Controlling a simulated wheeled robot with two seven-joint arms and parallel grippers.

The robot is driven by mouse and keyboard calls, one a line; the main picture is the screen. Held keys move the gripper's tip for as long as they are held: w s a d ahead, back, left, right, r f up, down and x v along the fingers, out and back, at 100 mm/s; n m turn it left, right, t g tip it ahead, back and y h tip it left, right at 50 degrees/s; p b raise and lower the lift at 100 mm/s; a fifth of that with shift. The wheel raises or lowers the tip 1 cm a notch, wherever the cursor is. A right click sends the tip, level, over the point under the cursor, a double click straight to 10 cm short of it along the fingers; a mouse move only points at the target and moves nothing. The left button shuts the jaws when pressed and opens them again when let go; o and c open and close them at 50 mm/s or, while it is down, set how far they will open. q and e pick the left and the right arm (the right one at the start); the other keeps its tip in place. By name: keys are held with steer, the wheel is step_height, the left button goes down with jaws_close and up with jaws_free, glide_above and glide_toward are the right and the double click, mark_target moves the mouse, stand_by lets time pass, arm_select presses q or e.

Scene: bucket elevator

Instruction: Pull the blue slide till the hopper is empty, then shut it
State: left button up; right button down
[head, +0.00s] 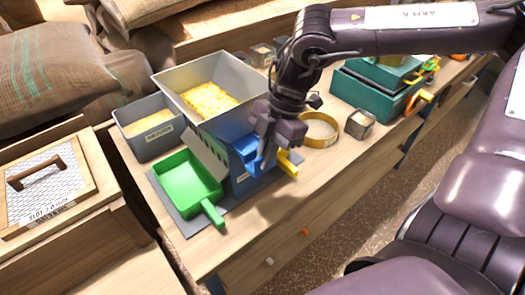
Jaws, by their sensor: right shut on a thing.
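The grey hopper (165,82) stands on the bench with a layer of yellow grain (209,98) inside. The blue slide (245,147) shows at the front of the blue housing (250,178) under the hopper. My right gripper (262,146) reaches down in front of the hopper and is shut on the blue slide; its fingers partly hide the slide. How far the slide is pulled out cannot be told. My left gripper is not in view.
A grey bin (146,142) of pale grain stands left of the hopper. A yellow handle (289,163) sticks out right of the housing. A yellow ring (320,141), a small box (360,123) and a green case (372,96) stand to the right. The front bench strip is clear.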

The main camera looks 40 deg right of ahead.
steer(key=s+p, duration=0.1)
steer(key=s, duration=0.3)
steer(key=shift+d, duration=0.15)
steer(key=c, duration=1.6)
jaws_free()
steer(key=shift+s, duration=0.2)
steer(key=shift+w, duration=0.1)
steer(key=v, duration=0.8)
steer(key=shift+f, duration=0.15)
